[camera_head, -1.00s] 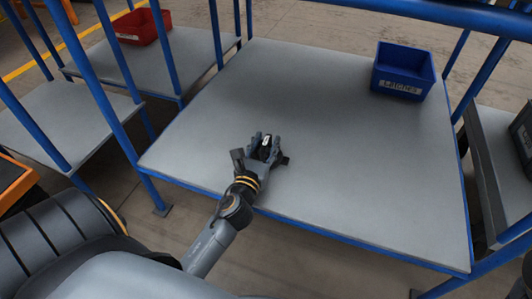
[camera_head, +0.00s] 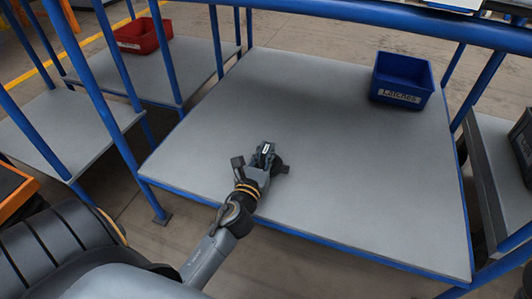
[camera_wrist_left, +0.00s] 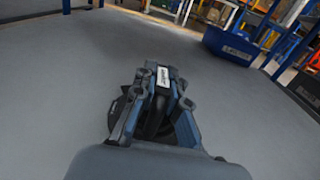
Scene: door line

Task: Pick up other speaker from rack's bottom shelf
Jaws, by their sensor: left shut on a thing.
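My left gripper (camera_head: 265,156) is low over the front left part of the rack's grey bottom shelf (camera_head: 330,130). It is shut on a small dark speaker (camera_wrist_left: 156,110), most of which the fingers hide. The left wrist view shows the dark round body between the fingers, with a pale label (camera_wrist_left: 163,73) at the fingertips. I cannot tell whether the speaker touches the shelf. My right gripper is not in view.
A blue bin (camera_head: 402,80) labelled "Latches" stands at the shelf's back right. A red bin (camera_head: 143,36) sits on the neighbouring rack at left. Blue posts and an upper blue rail (camera_head: 400,14) frame the shelf. The shelf's middle is bare.

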